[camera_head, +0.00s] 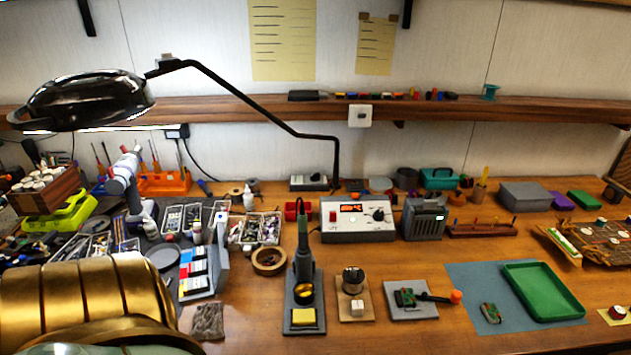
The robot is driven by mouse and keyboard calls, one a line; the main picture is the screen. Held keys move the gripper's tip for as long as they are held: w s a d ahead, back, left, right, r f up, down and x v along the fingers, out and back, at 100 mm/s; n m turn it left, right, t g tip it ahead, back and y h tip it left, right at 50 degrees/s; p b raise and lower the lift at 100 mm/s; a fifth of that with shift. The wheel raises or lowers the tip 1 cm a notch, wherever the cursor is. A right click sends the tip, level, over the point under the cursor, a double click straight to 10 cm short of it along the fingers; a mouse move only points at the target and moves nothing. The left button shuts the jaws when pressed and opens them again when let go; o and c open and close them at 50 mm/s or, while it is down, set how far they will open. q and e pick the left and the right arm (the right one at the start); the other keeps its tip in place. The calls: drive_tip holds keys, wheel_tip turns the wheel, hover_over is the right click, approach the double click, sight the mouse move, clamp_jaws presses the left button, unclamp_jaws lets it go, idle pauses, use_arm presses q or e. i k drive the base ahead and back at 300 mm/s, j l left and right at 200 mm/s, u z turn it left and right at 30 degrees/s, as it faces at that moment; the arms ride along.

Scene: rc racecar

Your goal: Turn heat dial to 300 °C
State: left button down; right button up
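A red switch sits at the left of the face. The soldering iron (303,250) stands upright in its holder in front of the station. Neither of my grippers is in view.
A dark grey vented box (424,219) stands close to the right of the station. A tape roll (268,262) and small stands are in front. A green tray (543,290) lies on a blue-grey mat at right. A black lamp arm (250,105) hangs above. Gold parts of mine fill the lower left.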

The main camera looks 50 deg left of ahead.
sight(379, 216)
drive_tip(key=u, duration=1.35)
drive_tip(key=l+z, duration=0.25)
drive_tip(key=i+l+z, duration=0.25)
drive_tip(key=k+l, duration=0.1)
